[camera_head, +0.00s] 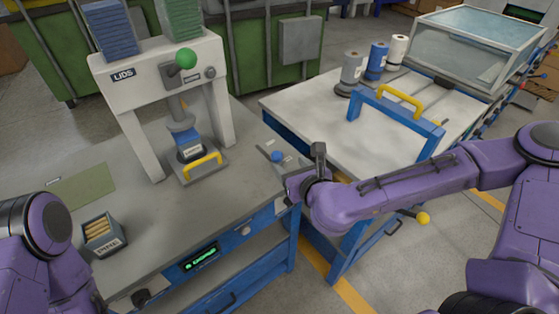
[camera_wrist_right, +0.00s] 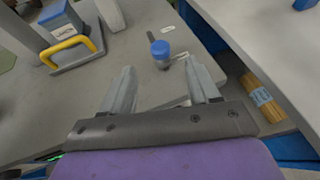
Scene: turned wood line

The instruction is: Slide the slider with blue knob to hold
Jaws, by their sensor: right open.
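The slider's blue knob (camera_head: 277,157) stands at the right edge of the grey press table (camera_head: 235,190). In the right wrist view the blue knob (camera_wrist_right: 160,48) sits on a short metal stem, just beyond and between the fingertips. A small pale label (camera_wrist_right: 175,28) lies behind it; its text is too small to read. My right gripper (camera_wrist_right: 158,80) is open, with its two grey fingers apart and nothing between them. In the head view the right gripper (camera_head: 291,180) is close to the knob, partly hidden by its own wrist. My left gripper is out of view.
A white press (camera_head: 110,75) marked LIDS stands behind, with a yellow-handled plate (camera_head: 205,165) at its foot. A second table (camera_head: 310,100) with a blue frame (camera_head: 395,105) is to the right, across a narrow gap. A box of wooden pieces (camera_head: 103,235) sits front left.

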